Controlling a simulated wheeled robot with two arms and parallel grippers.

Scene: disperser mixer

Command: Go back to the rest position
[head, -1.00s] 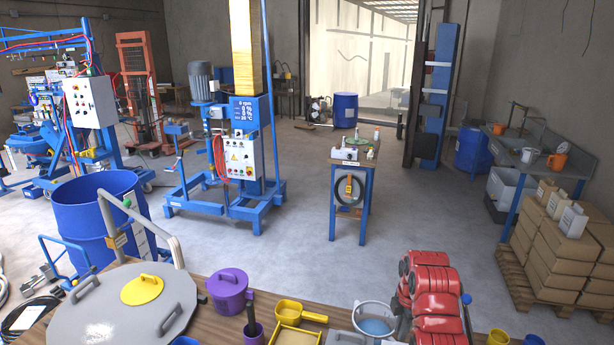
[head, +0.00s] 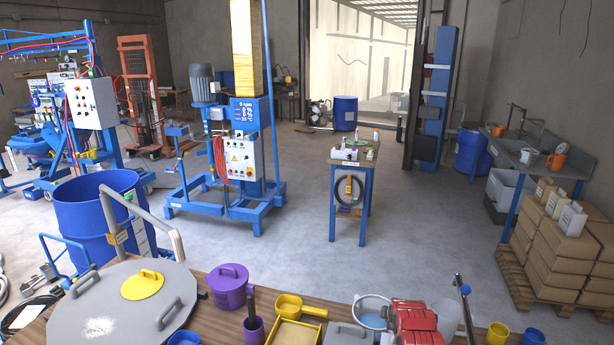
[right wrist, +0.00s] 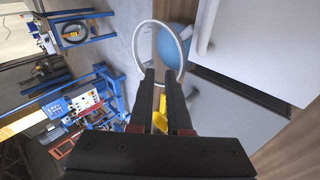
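My right gripper (right wrist: 160,76) shows in the right wrist view with its two dark fingers apart. In that view the white-rimmed bucket with blue contents (right wrist: 172,48) appears beyond the fingertips. In the head view, only part of my red right arm shows, low at the bottom edge, right of the same bucket (head: 358,305). My left gripper and arm are not in view.
The wooden table holds a large grey lid (head: 120,310), a purple pot (head: 228,290), a yellow scoop (head: 289,306), a yellow tray (head: 276,338) and a yellow cup (head: 498,334). A blue drum (head: 95,215) stands at left. The floor (head: 290,240) beyond is largely clear.

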